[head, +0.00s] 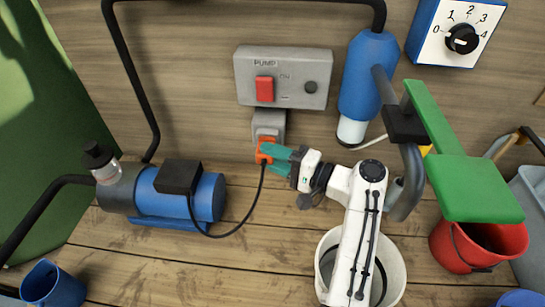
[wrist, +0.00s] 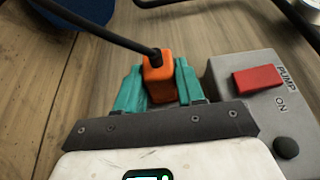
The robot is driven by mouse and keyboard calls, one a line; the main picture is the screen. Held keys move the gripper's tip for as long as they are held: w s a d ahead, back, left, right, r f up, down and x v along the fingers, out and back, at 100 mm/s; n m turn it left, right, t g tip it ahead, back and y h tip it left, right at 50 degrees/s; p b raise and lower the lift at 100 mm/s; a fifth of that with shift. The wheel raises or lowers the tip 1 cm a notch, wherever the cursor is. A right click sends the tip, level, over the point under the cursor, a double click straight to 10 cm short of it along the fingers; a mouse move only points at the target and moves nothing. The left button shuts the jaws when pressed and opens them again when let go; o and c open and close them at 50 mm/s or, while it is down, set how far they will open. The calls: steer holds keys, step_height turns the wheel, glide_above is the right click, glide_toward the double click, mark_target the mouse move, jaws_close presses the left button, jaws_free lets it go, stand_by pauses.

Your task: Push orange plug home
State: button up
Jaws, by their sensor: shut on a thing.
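The orange plug (head: 264,152) is at the front of the small grey socket box (head: 268,123) on the wall, below the pump switch box. It also shows in the wrist view (wrist: 159,80), with a black cable running from it. My gripper (head: 268,152) has teal fingers, which are shut on the plug from both sides in the wrist view (wrist: 159,88). Whether the plug is fully seated cannot be told, as its front end is hidden.
The grey pump switch box (head: 315,78) with a red switch (head: 264,89) is just above the socket. The plug's black cable (head: 243,222) loops down to the blue pump (head: 180,192) at left. A blue cylinder (head: 367,75) and green lever (head: 470,185) stand right. A white bucket (head: 397,262) is below my arm.

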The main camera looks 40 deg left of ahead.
steer(key=o, duration=1.2)
steer(key=shift+d, duration=0.1)
steer(key=w+d+b, duration=0.1)
steer(key=d, duration=0.9)
steer(key=shift+w+d, duration=0.25)
steer(key=shift+w, duration=0.1)
